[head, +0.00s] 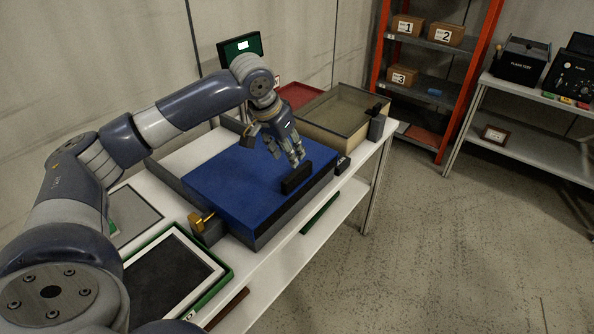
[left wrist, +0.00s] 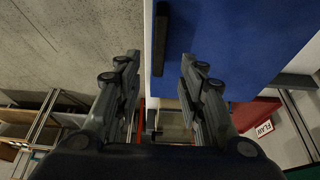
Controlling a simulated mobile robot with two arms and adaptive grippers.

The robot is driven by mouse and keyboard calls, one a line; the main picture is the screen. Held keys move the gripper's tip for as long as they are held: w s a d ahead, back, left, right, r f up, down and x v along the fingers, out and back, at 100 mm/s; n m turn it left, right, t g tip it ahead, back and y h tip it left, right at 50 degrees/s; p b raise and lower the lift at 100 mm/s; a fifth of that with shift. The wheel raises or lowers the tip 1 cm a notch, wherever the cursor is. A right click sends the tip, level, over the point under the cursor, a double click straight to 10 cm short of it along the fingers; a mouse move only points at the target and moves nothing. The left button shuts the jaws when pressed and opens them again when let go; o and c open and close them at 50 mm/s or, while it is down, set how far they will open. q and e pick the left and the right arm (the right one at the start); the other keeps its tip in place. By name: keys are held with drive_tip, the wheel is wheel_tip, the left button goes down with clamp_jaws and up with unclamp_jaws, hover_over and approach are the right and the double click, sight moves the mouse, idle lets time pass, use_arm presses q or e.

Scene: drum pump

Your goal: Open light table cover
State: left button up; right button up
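The light table cover (head: 235,190) is a blue lid lying flat on a dark grey box. A black bar handle (head: 296,178) sits near its front right edge. My left gripper (head: 290,160) hangs over the cover just behind the handle, with its fingers pointing down. In the left wrist view the fingers (left wrist: 158,75) are spread, and the dark handle (left wrist: 160,38) shows in the gap between them, beside the blue cover (left wrist: 235,40). I cannot tell whether the fingers touch the handle. My right gripper is not in view.
A green-edged frame (head: 228,272) lies left of the box. A glass-topped case (head: 340,112) and red tray (head: 300,94) stand beyond it. A red shelf rack (head: 482,60) is further back. The floor in front is clear.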

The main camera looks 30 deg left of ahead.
sight(297, 171)
use_arm(q)
drive_tip(key=p+x, duration=0.1)
drive_tip(key=x, duration=0.9)
drive_tip(key=shift+w+f, duration=0.15)
clamp_jaws()
